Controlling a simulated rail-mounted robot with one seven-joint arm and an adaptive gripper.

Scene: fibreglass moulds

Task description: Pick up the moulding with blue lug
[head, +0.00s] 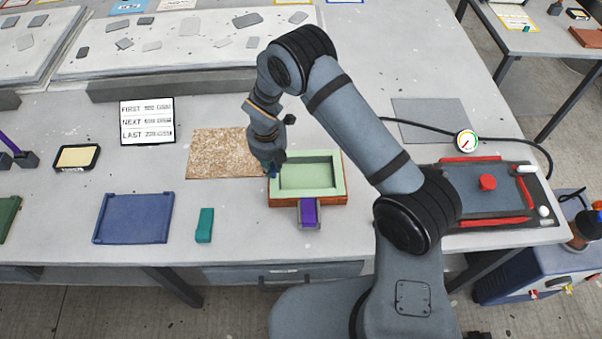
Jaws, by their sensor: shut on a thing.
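The moulding (335,181), a pale green shallow tray shape, sits in or just over an orange-brown mould (309,201) at the centre front of the table. A small blue lug (273,172) shows at its left edge, right under my gripper (272,166). My gripper points down there and is shut on the blue lug, with its fingertips partly hidden. I cannot tell whether the moulding is clear of the mould. A grey holder with a purple insert (309,213) projects from the mould's front.
A speckled brown board (222,156) lies left of the mould. Further left are a teal block (204,225), a blue tray (132,219) and a sign (147,122). A dark panel with red strips (485,209) and a gauge (466,141) are on the right.

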